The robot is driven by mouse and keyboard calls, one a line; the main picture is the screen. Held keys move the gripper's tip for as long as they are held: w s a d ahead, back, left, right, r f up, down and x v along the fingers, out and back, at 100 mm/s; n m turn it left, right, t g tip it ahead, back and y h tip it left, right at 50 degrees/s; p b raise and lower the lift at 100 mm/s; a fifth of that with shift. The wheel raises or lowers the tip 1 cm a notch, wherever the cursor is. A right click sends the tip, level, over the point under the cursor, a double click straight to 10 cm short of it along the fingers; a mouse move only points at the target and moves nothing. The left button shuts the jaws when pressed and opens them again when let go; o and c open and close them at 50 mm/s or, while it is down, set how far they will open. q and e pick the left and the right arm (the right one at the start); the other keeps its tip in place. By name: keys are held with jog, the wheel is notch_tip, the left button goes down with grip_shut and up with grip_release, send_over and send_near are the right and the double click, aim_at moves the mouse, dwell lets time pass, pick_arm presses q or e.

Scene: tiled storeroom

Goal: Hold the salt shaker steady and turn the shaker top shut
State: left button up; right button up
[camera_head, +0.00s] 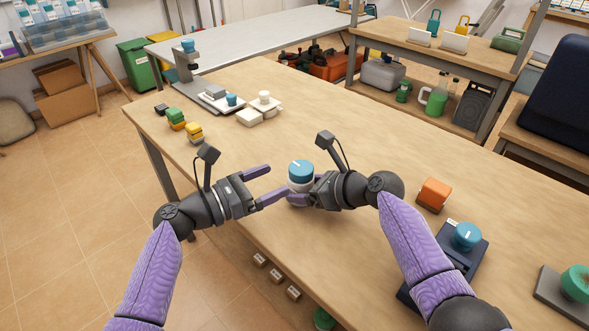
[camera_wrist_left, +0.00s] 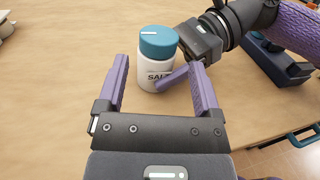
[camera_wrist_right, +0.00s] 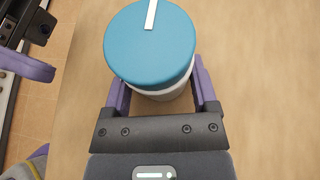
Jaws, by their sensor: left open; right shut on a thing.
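The salt shaker (camera_wrist_left: 155,78) is a white jar lettered "SALT", standing upright on the wooden table. Its blue shaker top (camera_head: 301,171) has a white mark and also shows in the right wrist view (camera_wrist_right: 150,45). My right gripper (camera_head: 296,193) is shut on the white body of the shaker, below the top. It also shows in the right wrist view (camera_wrist_right: 160,90). My left gripper (camera_head: 277,182) is open and empty, just left of the shaker, its fingers pointing at it. In the left wrist view (camera_wrist_left: 160,75) the shaker stands beyond its fingertips.
An orange block (camera_head: 434,195) and a dark box with a blue knob (camera_head: 467,237) are right of my right arm. Several coloured blocks (camera_head: 195,131) and white pieces (camera_head: 250,117) lie at the back left. The table between the shaker and the far edge is clear.

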aim_at(292, 175)
pick_arm(q)
jog(key=x, duration=0.6)
jog(key=shift+a, duration=0.1)
jog(key=c, duration=1)
jog(key=n+t+y, duration=0.3)
jog(key=t, duration=0.1)
jog(key=shift+s, duration=0.2)
jog(key=o, duration=1)
